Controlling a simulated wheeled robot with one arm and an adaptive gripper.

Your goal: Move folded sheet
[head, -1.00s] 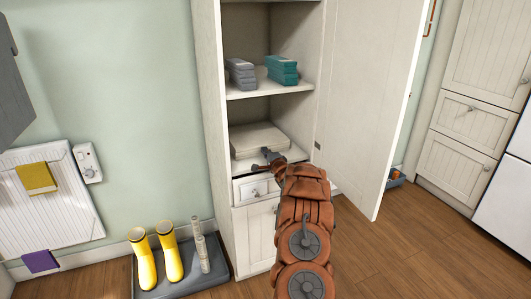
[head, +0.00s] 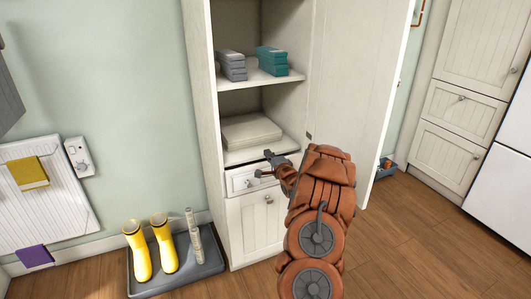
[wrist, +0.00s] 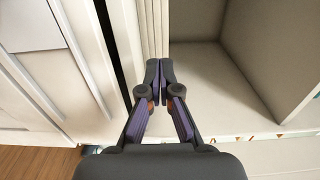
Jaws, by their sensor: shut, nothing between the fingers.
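The folded sheet is a cream, flat, thick bundle (head: 250,132) lying on the lower open shelf of the tall white cabinet (head: 204,100), above a small drawer. My gripper (head: 264,165) is in front of that shelf, near its front edge and the drawer front, apart from the sheet. In the wrist view my gripper (wrist: 160,72) has its fingertips together with nothing between them. Pale ridged layers show just beyond the tips there; I cannot tell whether they are the sheet.
Grey (head: 231,65) and teal (head: 272,61) folded stacks sit on the upper shelf. The open cabinet door (head: 360,90) stands to the right of my arm. Yellow boots (head: 152,248) stand on a grey tray (head: 205,268) at the lower left.

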